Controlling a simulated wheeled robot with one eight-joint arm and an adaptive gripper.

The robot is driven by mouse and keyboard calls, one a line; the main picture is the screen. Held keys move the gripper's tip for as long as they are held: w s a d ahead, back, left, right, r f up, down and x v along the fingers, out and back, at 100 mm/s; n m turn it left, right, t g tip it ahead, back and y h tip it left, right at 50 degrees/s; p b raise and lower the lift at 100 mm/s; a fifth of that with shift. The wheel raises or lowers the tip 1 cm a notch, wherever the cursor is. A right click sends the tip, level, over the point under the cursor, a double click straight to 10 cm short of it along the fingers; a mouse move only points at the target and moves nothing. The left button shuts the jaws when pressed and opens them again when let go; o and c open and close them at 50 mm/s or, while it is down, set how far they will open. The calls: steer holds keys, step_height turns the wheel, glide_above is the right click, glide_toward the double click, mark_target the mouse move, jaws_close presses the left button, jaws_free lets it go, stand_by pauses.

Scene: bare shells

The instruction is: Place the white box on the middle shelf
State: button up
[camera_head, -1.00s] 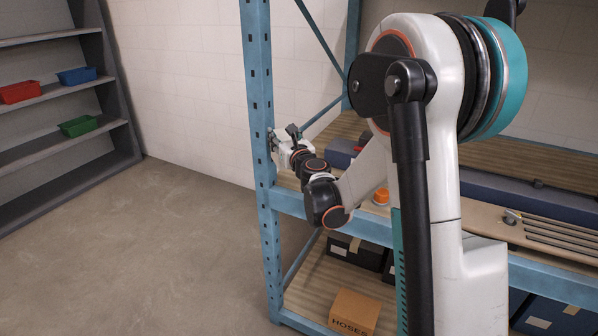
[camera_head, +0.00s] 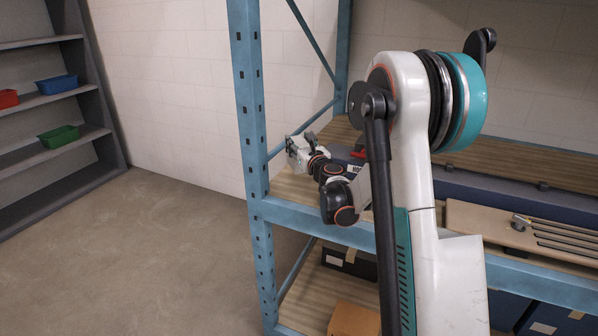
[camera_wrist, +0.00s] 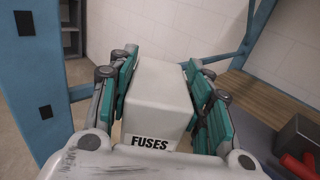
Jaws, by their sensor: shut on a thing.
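The white box (camera_wrist: 158,95), labelled FUSES, sits between the teal finger pads of my gripper (camera_wrist: 165,82) in the wrist view. My gripper is shut on its two sides. In the head view my gripper (camera_head: 298,150) shows small, just right of the blue corner post, above the left end of the middle shelf (camera_head: 291,187). The box can hardly be told apart from the gripper there. The shelf's wooden deck also shows in the wrist view (camera_wrist: 262,102), to the right of the box. I cannot tell the height of the box above the deck.
The blue post (camera_wrist: 38,80) stands close on the left in the wrist view. A dark grey box (camera_wrist: 300,140) and a red item (camera_wrist: 298,166) lie at right. A long blue case (camera_head: 510,197) and a tan board (camera_head: 480,222) fill the shelf's right part.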

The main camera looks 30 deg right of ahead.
step_height(320, 180, down, 8)
steer(key=shift+f+b, duration=0.1)
steer(key=shift+b, duration=1)
steer(key=o, duration=1.2)
steer(key=s, duration=0.4)
steer(key=s+a+p, duration=0.1)
steer(key=s, duration=0.3)
steer(key=s+p, duration=0.1)
steer(key=s, duration=0.3)
steer(key=shift+a, duration=0.25)
